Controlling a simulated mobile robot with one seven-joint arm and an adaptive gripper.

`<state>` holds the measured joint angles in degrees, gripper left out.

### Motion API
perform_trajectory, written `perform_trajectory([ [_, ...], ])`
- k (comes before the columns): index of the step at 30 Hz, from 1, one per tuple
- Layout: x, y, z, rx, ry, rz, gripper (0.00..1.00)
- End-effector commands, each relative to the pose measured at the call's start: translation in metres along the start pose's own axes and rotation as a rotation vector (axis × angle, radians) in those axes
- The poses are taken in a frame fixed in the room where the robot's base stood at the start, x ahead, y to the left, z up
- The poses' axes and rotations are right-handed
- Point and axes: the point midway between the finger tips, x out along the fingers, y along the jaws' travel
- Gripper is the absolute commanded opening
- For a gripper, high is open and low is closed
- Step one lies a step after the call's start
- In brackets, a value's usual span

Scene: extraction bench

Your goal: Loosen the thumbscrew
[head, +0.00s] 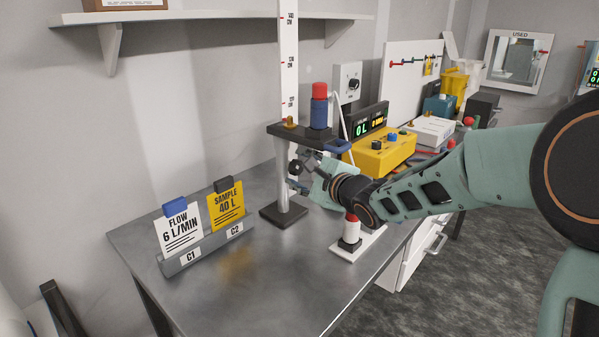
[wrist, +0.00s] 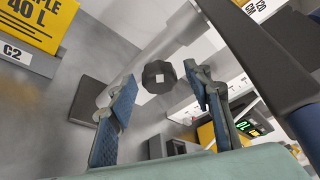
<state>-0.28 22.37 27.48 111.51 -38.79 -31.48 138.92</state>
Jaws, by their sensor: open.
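The thumbscrew is a dark faceted knob (wrist: 159,75) with a small pale square at its centre, on the side of a pale upright post (head: 283,190). My gripper (head: 298,176) is at the post, below its dark shelf (head: 302,135). In the wrist view the two blue-padded fingers (wrist: 160,80) are spread, one to each side of the knob. Gaps show between the knob and both pads, so nothing is gripped. In the head view the fingers and wrist crowd the knob, and I cannot make it out clearly.
The shelf bears a blue cylinder with a red cap (head: 319,108). A yellow box (head: 380,153) and display (head: 370,125) are to the right. A white-based stand (head: 351,245) is below my wrist. Cards C1 (head: 178,235) and C2 (head: 226,208) stand left. The bench front (head: 270,295) is clear.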

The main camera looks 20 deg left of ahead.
Motion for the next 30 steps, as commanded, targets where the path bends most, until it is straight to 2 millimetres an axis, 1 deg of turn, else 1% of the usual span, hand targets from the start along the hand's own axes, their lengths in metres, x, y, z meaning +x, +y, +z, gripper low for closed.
perform_trajectory([
  [8, 0.0010, 0.0002, 0.0002, 0.000, 0.000, 0.001, 0.45],
  [19, 0.0008, 0.0002, 0.0002, -0.001, 0.000, 0.000, 0.04],
  [26, 0.0010, 0.0015, -0.0003, -0.018, 0.000, -0.006, 0.04],
  [30, 0.0013, 0.0033, -0.0012, -0.062, 0.000, -0.026, 0.04],
])
